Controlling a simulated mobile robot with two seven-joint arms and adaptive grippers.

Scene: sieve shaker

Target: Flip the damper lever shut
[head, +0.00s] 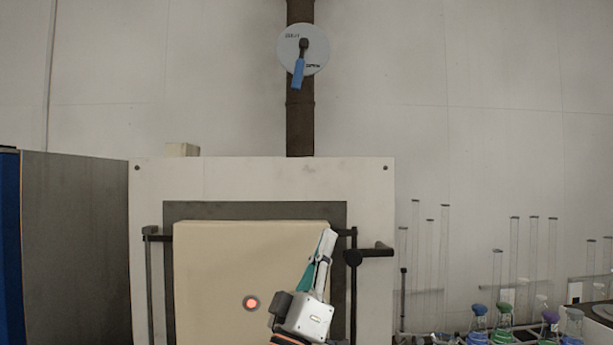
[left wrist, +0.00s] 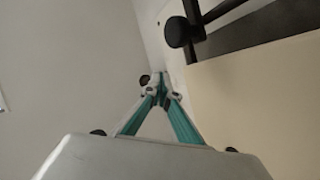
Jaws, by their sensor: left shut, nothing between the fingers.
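The damper lever (head: 298,72) has a blue handle and a dark pivot. It hangs down, tilted slightly left, on a round pale dial (head: 288,52) on the brown pipe. Small markings at the dial's upper left and lower right are too small to read surely. My left gripper (head: 328,236) points up in front of the furnace door, well below the dial. Its teal fingers meet at the tips in the left wrist view (left wrist: 160,77), shut and empty. The lever is not seen in the left wrist view. My right gripper is not in view.
The furnace's cream door (head: 215,270) has a small orange glowing spot. A black door handle (head: 375,252) sticks out just right of my left gripper and shows in the left wrist view (left wrist: 178,32). Glass tubes and flasks (head: 478,322) stand at right. Wall beside the pipe is clear.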

